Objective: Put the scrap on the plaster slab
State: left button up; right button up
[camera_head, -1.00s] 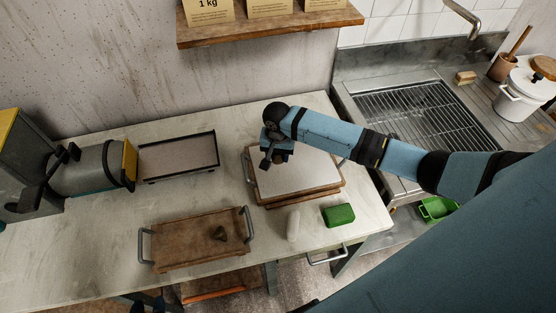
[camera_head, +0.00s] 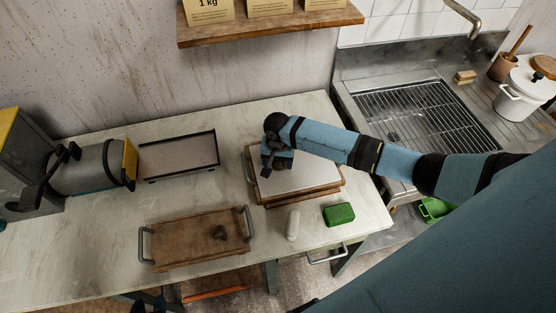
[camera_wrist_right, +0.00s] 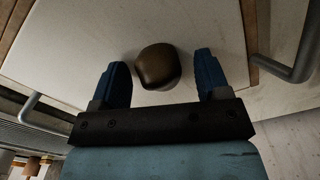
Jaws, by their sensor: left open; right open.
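The plaster slab (camera_head: 318,174) is a pale flat sheet on a wooden board with metal handles, right of the table's middle. My right gripper (camera_head: 274,165) is over its left part. In the right wrist view, a brown rounded lump, seemingly the scrap (camera_wrist_right: 158,66), lies against the white slab (camera_wrist_right: 80,40). The open fingers of my right gripper (camera_wrist_right: 160,62) stand on either side of it, with gaps visible. In the head view the gripper hides this lump. My left gripper (camera_head: 149,304) shows only as dark blue tips at the bottom edge.
A wooden board (camera_head: 185,242) with handles carries a small dark lump (camera_head: 220,233). A white rounded piece (camera_head: 293,224) and a green block (camera_head: 339,214) lie in front of the slab. A dark-rimmed tray (camera_head: 180,156) stands left. The sink (camera_head: 425,115) is right.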

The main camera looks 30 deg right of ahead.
jog(key=shift+r, duration=0.1)
notch_tip(320, 180, up, 12)
dwell(0.5)
dwell(0.4)
